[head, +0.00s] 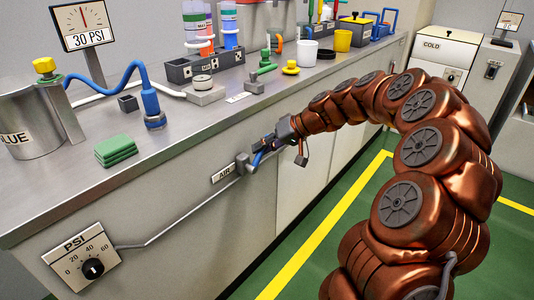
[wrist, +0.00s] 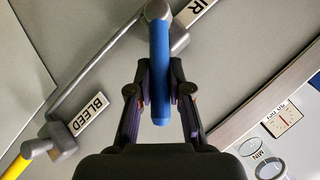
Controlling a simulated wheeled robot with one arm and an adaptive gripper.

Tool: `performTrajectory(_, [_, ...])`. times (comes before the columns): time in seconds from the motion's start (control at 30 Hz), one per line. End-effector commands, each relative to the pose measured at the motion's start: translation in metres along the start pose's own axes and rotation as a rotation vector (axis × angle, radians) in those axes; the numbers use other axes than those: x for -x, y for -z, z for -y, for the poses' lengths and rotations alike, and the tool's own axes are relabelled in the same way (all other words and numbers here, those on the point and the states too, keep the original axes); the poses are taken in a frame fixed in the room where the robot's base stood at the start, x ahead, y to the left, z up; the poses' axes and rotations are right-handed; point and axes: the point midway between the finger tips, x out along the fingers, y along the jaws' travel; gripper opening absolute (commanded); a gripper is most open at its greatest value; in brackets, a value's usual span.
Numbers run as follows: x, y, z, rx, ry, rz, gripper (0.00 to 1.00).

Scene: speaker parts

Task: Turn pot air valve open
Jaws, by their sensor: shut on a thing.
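The air valve is on the front face of the counter, with a grey body (head: 243,163) beside a label reading AIR (head: 222,173). Its blue lever (wrist: 160,45) shows large in the wrist view, running from the grey body (wrist: 158,10) at the top down between my fingers. My gripper (head: 267,147) is at the lever in the head view, reaching in from the right. In the wrist view my gripper (wrist: 160,92) has one dark finger on each side of the lever and is shut on it. The finger contact faces are partly hidden.
A bleed valve with a yellow handle (wrist: 40,145) and BLEED label (wrist: 87,115) is nearby in the wrist view. A thin pipe (head: 185,222) runs to the PSI dial (head: 93,268). The glue pot (head: 28,125) and 30 PSI gauge (head: 84,24) stand on the counter.

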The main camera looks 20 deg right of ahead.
Motion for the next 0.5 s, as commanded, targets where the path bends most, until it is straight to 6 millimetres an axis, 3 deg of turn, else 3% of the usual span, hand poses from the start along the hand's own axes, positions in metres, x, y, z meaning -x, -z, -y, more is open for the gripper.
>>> performTrajectory(0.5, [-0.001, -0.011, 0.029, 0.304, -0.300, -0.082, 0.00])
